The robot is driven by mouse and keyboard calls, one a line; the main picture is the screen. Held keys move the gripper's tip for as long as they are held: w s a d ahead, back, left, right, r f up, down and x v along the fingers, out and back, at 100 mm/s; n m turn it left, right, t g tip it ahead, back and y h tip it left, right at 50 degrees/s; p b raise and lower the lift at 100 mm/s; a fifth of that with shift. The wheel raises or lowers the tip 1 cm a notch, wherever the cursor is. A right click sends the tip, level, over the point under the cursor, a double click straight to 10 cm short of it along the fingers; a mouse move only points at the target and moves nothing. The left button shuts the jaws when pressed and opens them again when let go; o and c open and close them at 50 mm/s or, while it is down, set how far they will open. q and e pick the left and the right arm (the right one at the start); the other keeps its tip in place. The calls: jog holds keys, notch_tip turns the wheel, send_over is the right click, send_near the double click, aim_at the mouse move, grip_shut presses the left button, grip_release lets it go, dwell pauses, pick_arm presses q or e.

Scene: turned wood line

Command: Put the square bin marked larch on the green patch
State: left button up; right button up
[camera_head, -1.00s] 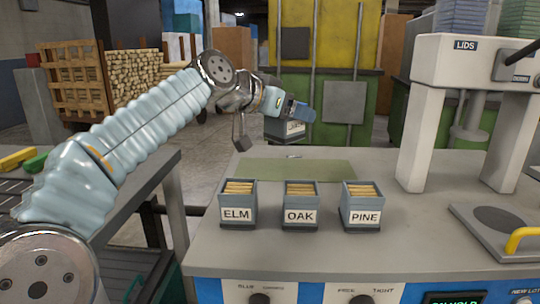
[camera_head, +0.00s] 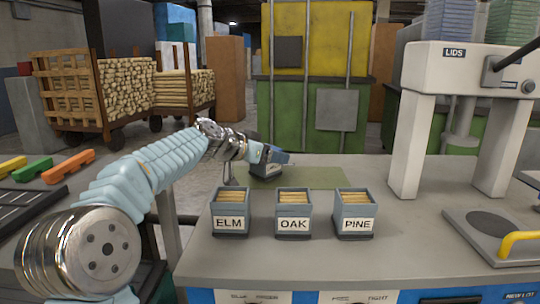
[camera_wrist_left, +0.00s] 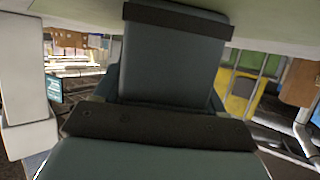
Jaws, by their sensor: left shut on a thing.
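My left gripper (camera_head: 271,156) is shut on a blue-grey square bin (camera_head: 266,171) at the back left of the green patch (camera_head: 322,179). The arm and gripper cover part of the bin, and its label cannot be read. The bin looks low over the patch; I cannot tell whether it touches. In the left wrist view the bin's blue-grey side with a dark band (camera_wrist_left: 170,60) fills the middle, close to a pale green surface at the top edge. My right gripper is not in view.
Bins marked ELM (camera_head: 230,212), OAK (camera_head: 293,213) and PINE (camera_head: 355,214) stand in a row in front of the patch. A white press marked LIDS (camera_head: 455,65) stands to the right. The right part of the patch is clear.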

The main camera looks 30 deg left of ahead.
pick_arm(q)
jog(key=shift+f, duration=0.1)
jog(key=o, duration=1.1)
jog(key=shift+o, duration=0.2)
jog(key=shift+r, duration=0.35)
jog(key=b+v, duration=0.2)
jog(key=v, duration=1)
jog(key=shift+f, duration=0.2)
